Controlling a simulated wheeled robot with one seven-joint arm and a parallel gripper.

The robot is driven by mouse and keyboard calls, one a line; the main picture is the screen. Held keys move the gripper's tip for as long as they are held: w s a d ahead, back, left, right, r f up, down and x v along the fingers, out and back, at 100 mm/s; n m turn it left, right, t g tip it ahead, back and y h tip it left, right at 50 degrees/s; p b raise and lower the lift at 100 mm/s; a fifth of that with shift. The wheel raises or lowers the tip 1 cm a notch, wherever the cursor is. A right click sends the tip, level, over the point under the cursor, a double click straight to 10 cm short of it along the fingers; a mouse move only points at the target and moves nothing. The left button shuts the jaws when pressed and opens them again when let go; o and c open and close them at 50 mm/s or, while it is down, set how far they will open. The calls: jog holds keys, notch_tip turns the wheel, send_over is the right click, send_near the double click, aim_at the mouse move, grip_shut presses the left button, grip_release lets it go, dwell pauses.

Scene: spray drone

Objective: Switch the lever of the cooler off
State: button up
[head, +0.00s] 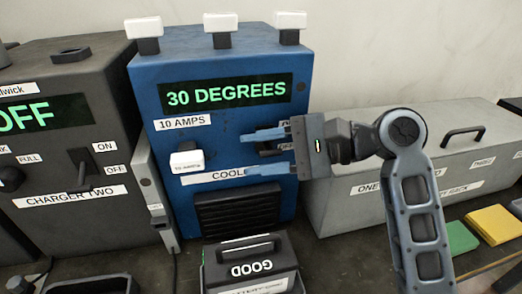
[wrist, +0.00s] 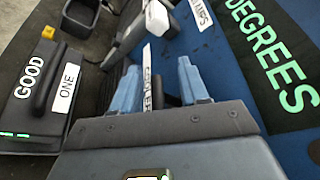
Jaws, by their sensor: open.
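The cooler is a blue box (head: 225,60) with a green "30 DEGREES" display (head: 228,92). Its dark lever (head: 268,149) shows only in part on the right of the front face, beside a partly covered label reading like "OFF". My gripper (head: 258,151) is open at the front face, one blue finger above the lever and one below. The lever's position is hard to tell, as the gripper hides much of it. In the wrist view my gripper (wrist: 158,82) has its fingers apart, pointing along the blue face (wrist: 215,50); a dark part shows between them, not clearly the lever.
A white-capped knob (head: 187,160) sits left of the lever. A black "GOOD" battery (head: 250,268) stands in front of the cooler. The dark "CHARGER TWO" box (head: 60,150) is at left, a grey lidded box (head: 430,180) at right. Three white-topped posts stand on the cooler's top.

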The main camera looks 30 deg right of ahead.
grip_shut()
dwell(0.3)
jog(key=shift+f, duration=0.15)
jog(key=shift+f+n+t+b, duration=0.7)
jog(key=shift+n+b, duration=0.35)
jog(key=shift+n, duration=0.15)
jog(key=shift+w+d+f+n+t+y+b, duration=0.15)
jog(key=shift+f+n+t+y+b, duration=0.2)
jog(key=shift+n+b, duration=0.65)
grip_release()
jog(key=shift+r, duration=0.1)
